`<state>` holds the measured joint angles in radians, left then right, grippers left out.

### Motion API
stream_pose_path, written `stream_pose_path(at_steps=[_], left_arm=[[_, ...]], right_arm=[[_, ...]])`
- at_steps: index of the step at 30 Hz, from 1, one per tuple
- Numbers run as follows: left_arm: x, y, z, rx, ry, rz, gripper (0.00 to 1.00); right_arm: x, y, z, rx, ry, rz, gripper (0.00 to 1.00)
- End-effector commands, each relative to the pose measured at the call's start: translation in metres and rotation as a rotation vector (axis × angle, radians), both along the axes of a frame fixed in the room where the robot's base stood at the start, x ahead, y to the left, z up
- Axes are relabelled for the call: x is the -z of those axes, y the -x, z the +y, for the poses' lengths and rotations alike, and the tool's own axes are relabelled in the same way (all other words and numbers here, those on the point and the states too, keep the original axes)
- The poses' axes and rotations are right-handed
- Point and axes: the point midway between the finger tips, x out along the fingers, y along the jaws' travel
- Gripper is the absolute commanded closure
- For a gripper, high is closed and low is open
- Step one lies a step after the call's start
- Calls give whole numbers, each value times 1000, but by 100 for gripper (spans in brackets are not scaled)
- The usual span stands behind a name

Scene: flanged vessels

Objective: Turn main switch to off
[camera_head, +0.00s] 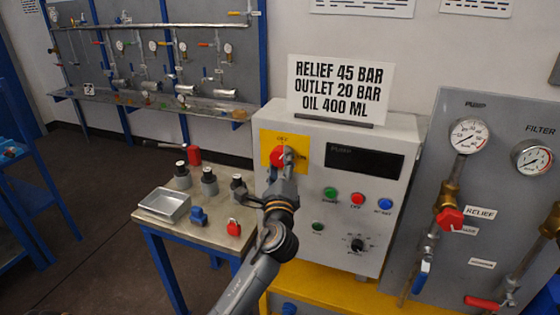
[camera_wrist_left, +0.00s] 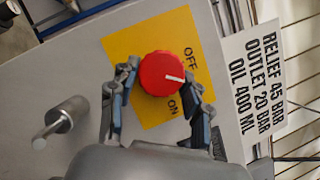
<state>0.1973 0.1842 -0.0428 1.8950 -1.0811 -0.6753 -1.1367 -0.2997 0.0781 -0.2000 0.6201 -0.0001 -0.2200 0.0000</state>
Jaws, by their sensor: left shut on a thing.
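The main switch is a red round knob (camera_head: 278,156) on a yellow plate (camera_head: 268,141) at the upper left of the grey control box. In the left wrist view the red knob (camera_wrist_left: 161,74) has a white mark pointing right, close to the lower end of the OFF label and away from ON. My left gripper (camera_head: 282,163) reaches the knob from below in the head view. Its fingers (camera_wrist_left: 162,88) close on both sides of the knob in the wrist view. My right gripper is not in view.
The control box (camera_head: 320,190) has a display (camera_head: 364,161), coloured push buttons and a small black selector (camera_head: 357,244). A sign (camera_head: 340,90) stands on top. A side table (camera_head: 190,215) holds a metal tray and small fittings. A gauge panel (camera_head: 490,160) stands at right.

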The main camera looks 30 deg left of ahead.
Motion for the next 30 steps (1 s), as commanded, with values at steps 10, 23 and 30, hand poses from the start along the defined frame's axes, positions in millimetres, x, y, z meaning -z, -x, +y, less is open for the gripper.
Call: stream_pose_path(at_steps=[10, 23, 30], left_arm=[[-5, 0, -1, -1, 317, -75, 83], [-6, 0, -2, -1, 582, -139, 83], [-6, 0, -1, -2, 637, -153, 83]], right_arm=[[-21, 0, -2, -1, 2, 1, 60], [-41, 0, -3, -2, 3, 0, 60], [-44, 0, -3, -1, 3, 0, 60]])
